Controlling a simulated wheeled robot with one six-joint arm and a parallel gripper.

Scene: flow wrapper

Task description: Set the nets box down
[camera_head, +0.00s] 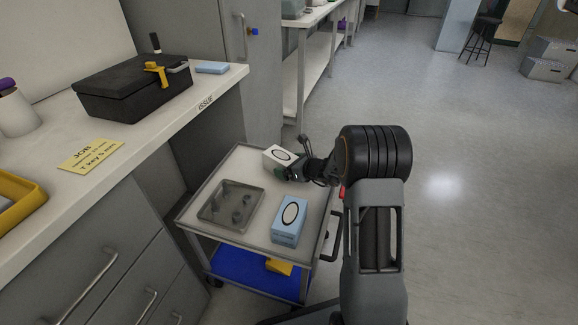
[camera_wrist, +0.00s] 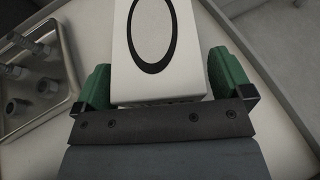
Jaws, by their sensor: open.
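A white box with a black oval on top (camera_head: 279,156) stands on the top of the cart (camera_head: 262,240), near its far end. I cannot read a name on it. My gripper (camera_head: 284,172) is at this box. In the wrist view, the green fingers of my gripper (camera_wrist: 160,82) are open on either side of the white box (camera_wrist: 188,70), with a narrow gap at each side. The box rests on the pale cart top.
A metal tray (camera_head: 204,216) with several small parts lies left on the cart top; its rim shows in the wrist view (camera_wrist: 73,62). A workbench (camera_head: 140,145) with a black case (camera_head: 135,88) is at left.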

